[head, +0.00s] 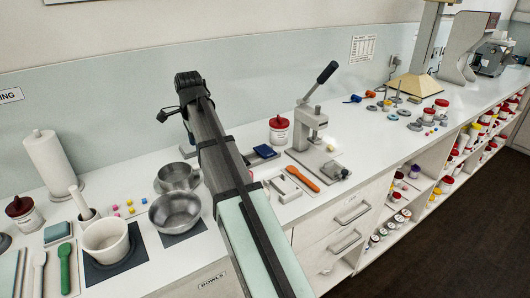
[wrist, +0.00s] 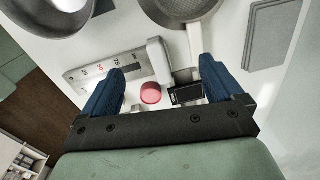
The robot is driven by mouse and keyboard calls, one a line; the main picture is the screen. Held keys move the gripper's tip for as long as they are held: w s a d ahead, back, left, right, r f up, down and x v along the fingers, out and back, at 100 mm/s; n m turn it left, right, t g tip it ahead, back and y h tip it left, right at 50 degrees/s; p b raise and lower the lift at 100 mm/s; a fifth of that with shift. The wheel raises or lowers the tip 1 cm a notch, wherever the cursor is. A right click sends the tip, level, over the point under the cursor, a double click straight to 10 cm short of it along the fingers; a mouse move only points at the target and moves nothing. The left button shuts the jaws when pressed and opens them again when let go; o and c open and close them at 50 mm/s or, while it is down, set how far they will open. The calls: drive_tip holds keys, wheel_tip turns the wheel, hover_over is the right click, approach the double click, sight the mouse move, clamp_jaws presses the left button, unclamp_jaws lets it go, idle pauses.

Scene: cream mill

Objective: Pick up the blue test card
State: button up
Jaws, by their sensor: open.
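I cannot make out a clearly blue card in the wrist view.
Metal bowls (head: 176,213) stand left of my arm, beside a mortar (head: 106,240). A lever press (head: 312,130), an orange spatula (head: 303,178) and a red-lidded jar (head: 279,131) stand to the right. A marked scale strip (wrist: 92,73) and grey slabs (wrist: 271,34) show in the wrist view.

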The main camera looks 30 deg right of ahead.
sight(265, 151)
drive_tip(key=s+d+t, duration=0.1)
drive_tip(key=s+d, duration=0.3)
drive_tip(key=d, duration=1)
drive_tip(key=s+d, duration=0.3)
drive_tip(key=d, duration=1)
drive_tip(key=w+f+n+t, duration=0.1)
drive_tip(key=w+f+n, duration=0.2)
drive_tip(key=n, duration=0.3)
drive_tip(key=w+f+n+t, duration=0.1)
drive_tip(key=w+f+n, duration=0.2)
drive_tip(key=n, duration=0.3)
drive_tip(key=w+f+n, duration=0.3)
drive_tip(key=f+n, duration=0.2)
drive_tip(key=n, duration=0.2)
drive_tip(key=shift+w+d+t, duration=0.1)
drive_tip(key=shift+d+t, duration=0.15)
drive_tip(key=shift+t, duration=0.15)
drive_tip(key=shift+f, duration=0.15)
drive_tip(key=shift+f, duration=0.25)
